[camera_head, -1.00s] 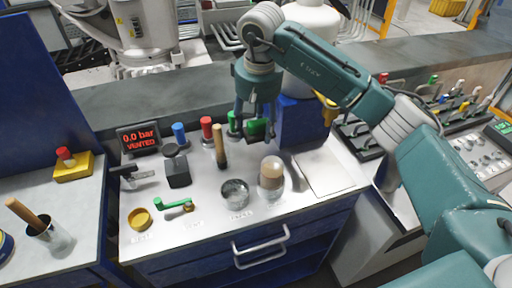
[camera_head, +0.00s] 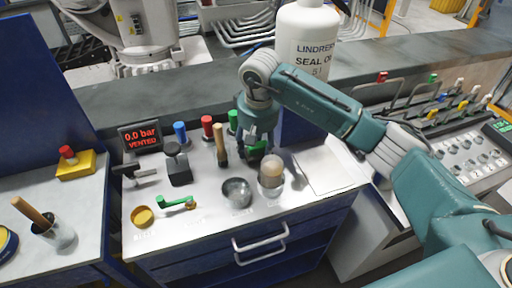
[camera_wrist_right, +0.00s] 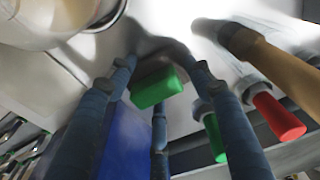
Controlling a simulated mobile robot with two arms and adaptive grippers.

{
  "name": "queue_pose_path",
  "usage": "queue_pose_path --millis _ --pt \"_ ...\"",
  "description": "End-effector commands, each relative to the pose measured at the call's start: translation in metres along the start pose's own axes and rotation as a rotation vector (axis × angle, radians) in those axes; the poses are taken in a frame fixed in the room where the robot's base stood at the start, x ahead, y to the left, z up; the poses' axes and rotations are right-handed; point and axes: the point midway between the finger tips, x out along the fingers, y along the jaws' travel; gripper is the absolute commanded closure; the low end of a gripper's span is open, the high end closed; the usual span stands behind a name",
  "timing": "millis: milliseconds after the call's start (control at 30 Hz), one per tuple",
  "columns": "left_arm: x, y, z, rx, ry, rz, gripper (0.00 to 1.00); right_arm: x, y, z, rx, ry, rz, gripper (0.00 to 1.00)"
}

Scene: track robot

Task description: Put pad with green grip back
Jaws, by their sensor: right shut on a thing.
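The pad with green grip shows as a green block (camera_wrist_right: 157,87) between the fingers of my right gripper in the wrist view, with a dark grey part beyond it. In the head view the green grip (camera_head: 257,151) is partly hidden by the fingers. My right gripper (camera_head: 258,142) is shut on it, low over the back right of the steel worktop (camera_head: 205,228). I cannot tell whether the pad touches the worktop. My left gripper is not in view.
A wooden-handled tool (camera_head: 220,143) stands just left of the gripper. Blue (camera_head: 180,132), red (camera_head: 207,127) and green (camera_head: 232,120) cylinders stand behind. A cup with a domed top (camera_head: 271,177) and a metal bowl (camera_head: 237,193) stand in front. A pale flat panel (camera_head: 322,174) lies right.

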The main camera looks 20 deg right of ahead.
Motion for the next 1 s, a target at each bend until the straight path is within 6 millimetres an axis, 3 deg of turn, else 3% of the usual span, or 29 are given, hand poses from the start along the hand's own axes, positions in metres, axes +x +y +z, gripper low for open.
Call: queue_pose_path --millis 33,100,133,533,1000 --pt "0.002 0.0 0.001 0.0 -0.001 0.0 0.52 0.001 0.0 0.0 0.0 0.0 0.0 0.45" --pt "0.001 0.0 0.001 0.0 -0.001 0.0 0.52 0.001 0.0 0.0 0.0 0.0 0.0 0.31" --pt "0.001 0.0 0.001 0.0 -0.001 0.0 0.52 0.001 0.0 0.0 0.0 0.0 0.0 0.3" --pt "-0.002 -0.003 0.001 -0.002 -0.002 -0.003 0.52 -0.007 0.0 -0.001 0.001 0.003 0.0 0.3" --pt "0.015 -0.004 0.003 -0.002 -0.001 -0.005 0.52 -0.099 0.0 -0.002 0.001 0.005 0.001 0.3"
